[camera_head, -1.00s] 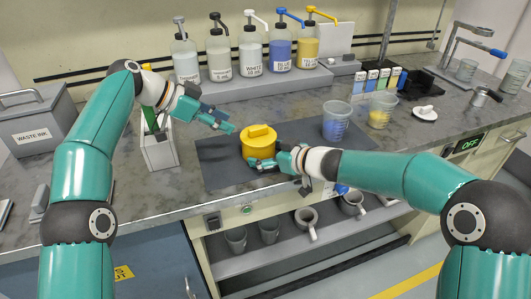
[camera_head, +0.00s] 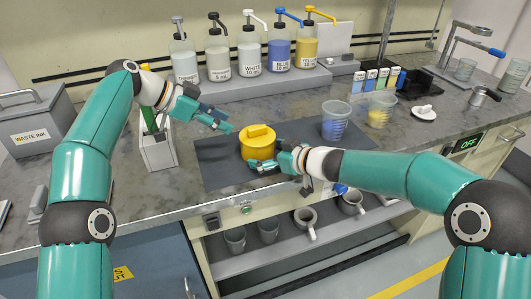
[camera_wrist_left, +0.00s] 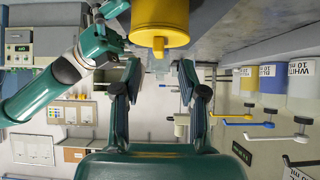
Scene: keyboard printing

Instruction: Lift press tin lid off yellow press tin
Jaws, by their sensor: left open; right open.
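The yellow press tin (camera_head: 257,152) stands on the dark mat on the bench, with its yellow press tin lid (camera_head: 263,132) on top. The lid has a raised bar handle. My left gripper (camera_head: 228,126) is open and empty, up and left of the lid and apart from it. In the left wrist view the tin (camera_wrist_left: 160,12) and the lid's handle (camera_wrist_left: 158,46) show at the top, beyond my open fingers (camera_wrist_left: 158,80). My right gripper (camera_head: 256,166) is open at the tin's lower front side; I cannot tell whether it touches.
A dark mat (camera_head: 212,176) lies under the tin. A blue-filled cup (camera_head: 335,122) and a yellow-filled cup (camera_head: 380,110) stand to the right. A grey holder (camera_head: 158,150) stands left, near my left forearm. Several pump bottles line the back shelf.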

